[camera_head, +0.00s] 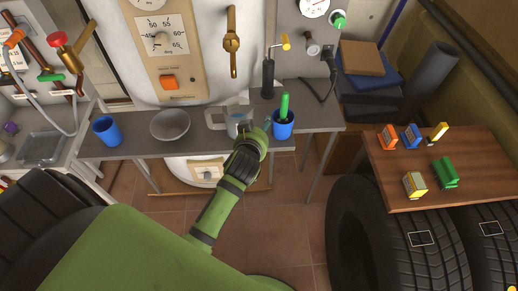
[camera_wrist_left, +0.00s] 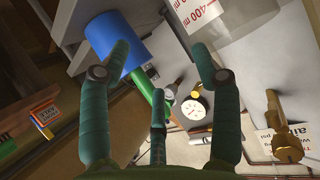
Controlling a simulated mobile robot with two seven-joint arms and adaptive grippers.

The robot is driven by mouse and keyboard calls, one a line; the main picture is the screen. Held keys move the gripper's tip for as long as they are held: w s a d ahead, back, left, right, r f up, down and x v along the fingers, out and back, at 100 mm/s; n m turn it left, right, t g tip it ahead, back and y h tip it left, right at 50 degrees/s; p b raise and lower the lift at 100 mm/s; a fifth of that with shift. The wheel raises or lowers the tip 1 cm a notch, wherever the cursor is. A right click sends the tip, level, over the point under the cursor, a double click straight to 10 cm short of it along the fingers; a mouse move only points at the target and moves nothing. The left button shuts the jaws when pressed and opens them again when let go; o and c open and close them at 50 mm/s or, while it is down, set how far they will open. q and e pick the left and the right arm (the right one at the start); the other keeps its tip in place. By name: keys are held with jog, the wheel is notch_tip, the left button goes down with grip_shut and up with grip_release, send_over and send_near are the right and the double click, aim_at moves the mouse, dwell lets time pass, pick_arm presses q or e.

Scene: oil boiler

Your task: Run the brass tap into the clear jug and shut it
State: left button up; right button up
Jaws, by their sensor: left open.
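The brass tap (camera_head: 231,43) is mounted on the white boiler front, above the bench; a brass fitting also shows in the left wrist view (camera_wrist_left: 284,130). The clear jug (camera_head: 237,117) stands on the grey bench below the tap, its handle to the left. In the left wrist view the jug (camera_wrist_left: 225,22) shows red volume marks, at the top right beyond the fingers. My left gripper (camera_head: 249,137) is at the bench's front edge, close to the jug's near side. Its fingers (camera_wrist_left: 160,62) are spread with nothing between them. I cannot tell whether it touches the jug. My right gripper is out of view.
A blue cup (camera_head: 283,127) with a green-handled tool stands right of the jug. A grey bowl (camera_head: 170,125) and another blue cup (camera_head: 106,131) stand left. A black pump-like handle (camera_head: 268,77) rises behind. A wooden board with small boxes (camera_head: 430,186) lies on tyres at right.

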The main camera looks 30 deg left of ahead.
pick_arm(q)
notch_tip(320, 180, down, 7)
jog(key=s+d+m+g+h, duration=0.1)
jog(key=s, duration=0.1)
jog(key=shift+s+d+g, duration=0.2)
jog(key=shift+d+g, duration=0.1)
jog(key=shift+d, duration=0.1)
jog(key=shift+r, duration=0.1)
jog(key=s+d+f+m+g+h, duration=0.1)
jog(key=s+d+f+g, duration=0.1)
jog(key=s+f, duration=0.65)
jog(key=s+d+f+m+g+h, duration=0.15)
jog(key=s+f, duration=0.35)
jog(key=f, duration=0.7)
jog(key=s+a+f+g, duration=0.1)
jog(key=s+f, duration=0.3)
jog(key=s, duration=0.5)
jog(key=s+f+g, duration=0.2)
jog(key=s+f, duration=0.3)
jog(key=s, duration=0.4)
jog(key=s+a+f+g, duration=0.1)
jog(key=s+f, duration=0.3)
jog(key=s, duration=0.5)
jog(key=shift+a+f+g, duration=0.2)
jog(key=shift+a+g, duration=0.15)
jog(key=shift+g, duration=0.5)
